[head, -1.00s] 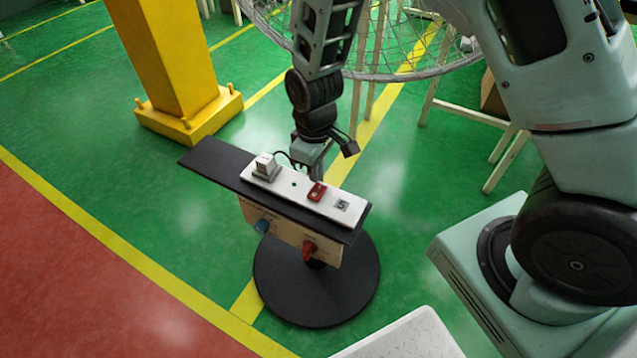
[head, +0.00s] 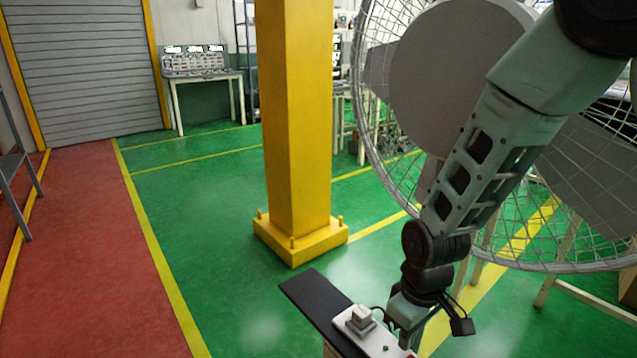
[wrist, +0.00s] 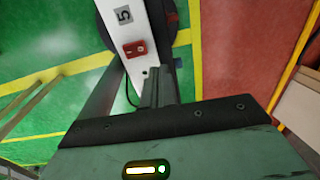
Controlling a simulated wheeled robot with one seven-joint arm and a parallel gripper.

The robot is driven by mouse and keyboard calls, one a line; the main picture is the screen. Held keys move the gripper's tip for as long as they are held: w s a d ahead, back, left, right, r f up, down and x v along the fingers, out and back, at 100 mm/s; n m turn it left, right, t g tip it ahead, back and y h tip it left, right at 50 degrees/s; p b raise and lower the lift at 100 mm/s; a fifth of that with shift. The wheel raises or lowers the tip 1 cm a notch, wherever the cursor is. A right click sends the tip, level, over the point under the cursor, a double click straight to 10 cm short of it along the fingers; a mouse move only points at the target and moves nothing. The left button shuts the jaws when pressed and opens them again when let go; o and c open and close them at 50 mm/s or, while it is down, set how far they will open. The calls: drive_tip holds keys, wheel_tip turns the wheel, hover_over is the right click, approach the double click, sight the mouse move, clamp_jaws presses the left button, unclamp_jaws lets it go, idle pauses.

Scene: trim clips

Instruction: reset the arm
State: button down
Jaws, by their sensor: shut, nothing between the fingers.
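My arm reaches down to a stand with a black top (head: 312,297) at the bottom of the head view. A white strip (head: 375,340) with a small pale block (head: 359,318) lies on that top. The wrist view shows the strip (wrist: 150,45) with a red clip (wrist: 135,49) and a square marked 5 (wrist: 124,15). My gripper (wrist: 158,76) is shut and empty, its fingers over or close to the strip. Whether they touch it I cannot tell. In the head view the fingertips are hidden or cut off.
A yellow pillar (head: 296,130) stands behind the stand. A large wire-caged fan (head: 450,70) is behind my arm at right. A table with panels (head: 205,85) stands far back by a shutter (head: 85,70). Green floor (head: 200,220) is open at left of the pillar.

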drive_tip(key=s+a+r, duration=0.3)
drive_tip(key=s+r, duration=1.2)
drive_tip(key=s, duration=0.3)
wheel_tip(320, 180, up, 13)
drive_tip(key=p, duration=1.3)
drive_tip(key=shift+w+a+f, duration=0.15)
drive_tip(key=shift+w+f, duration=0.05)
drive_tip(key=shift+w, duration=0.1)
